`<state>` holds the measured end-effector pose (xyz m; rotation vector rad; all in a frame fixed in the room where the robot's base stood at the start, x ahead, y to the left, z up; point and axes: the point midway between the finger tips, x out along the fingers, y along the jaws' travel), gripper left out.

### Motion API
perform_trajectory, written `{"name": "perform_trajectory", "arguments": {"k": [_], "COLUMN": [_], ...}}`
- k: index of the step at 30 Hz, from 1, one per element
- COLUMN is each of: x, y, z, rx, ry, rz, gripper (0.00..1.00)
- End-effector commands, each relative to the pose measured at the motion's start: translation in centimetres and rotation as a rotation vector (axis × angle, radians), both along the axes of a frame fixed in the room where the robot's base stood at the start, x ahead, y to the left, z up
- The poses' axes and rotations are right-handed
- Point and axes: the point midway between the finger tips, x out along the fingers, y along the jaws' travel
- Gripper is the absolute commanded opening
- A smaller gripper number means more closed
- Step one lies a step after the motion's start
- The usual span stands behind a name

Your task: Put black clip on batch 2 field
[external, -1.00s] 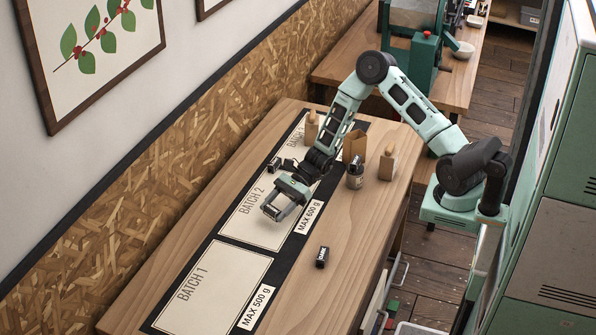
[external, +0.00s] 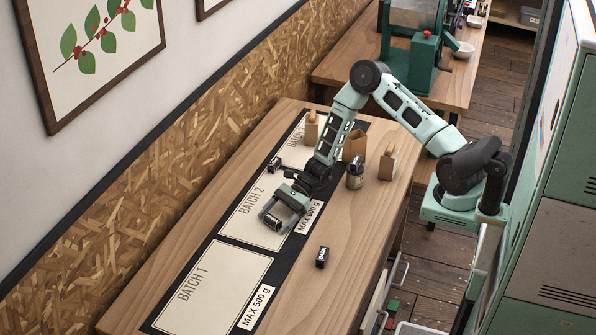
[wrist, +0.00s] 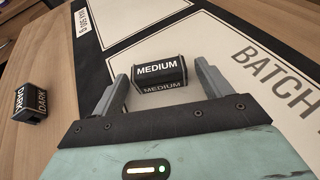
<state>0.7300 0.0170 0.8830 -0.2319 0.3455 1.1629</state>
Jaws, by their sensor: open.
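The batch 2 field (external: 245,222) is a cream rectangle on the dark strip along the table. My gripper (external: 272,218) is low over its near end, fingers open. Between the fingers in the wrist view is a black block lettered MEDIUM (wrist: 160,70), on the cream surface, with gaps to both fingers. No other thing is clearly a black clip.
A black block lettered DARK (external: 322,257) lies on bare wood to the right; it also shows in the wrist view (wrist: 32,101). A dark jar (external: 355,176) and paper bags (external: 387,163) stand behind. The batch 1 field (external: 213,290) is clear.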

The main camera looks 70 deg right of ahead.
Motion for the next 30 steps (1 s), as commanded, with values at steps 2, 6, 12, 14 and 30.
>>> {"name": "perform_trajectory", "arguments": {"k": [2, 6, 12, 14, 30], "x": [0.0, -0.2, -1.5, -2.1, -5.9], "y": [0.0, -0.8, -4.2, -5.3, -7.2], "z": [0.2, 0.6, 2.0, 2.5, 6.3], "rx": [0.000, -0.002, -0.002, -0.003, -0.066], "ry": [0.000, -0.002, -0.003, -0.002, -0.049], "rz": [0.000, -0.002, -0.004, -0.003, 0.142], "gripper": [0.78, 0.78, 0.78, 0.78, 0.78]}}
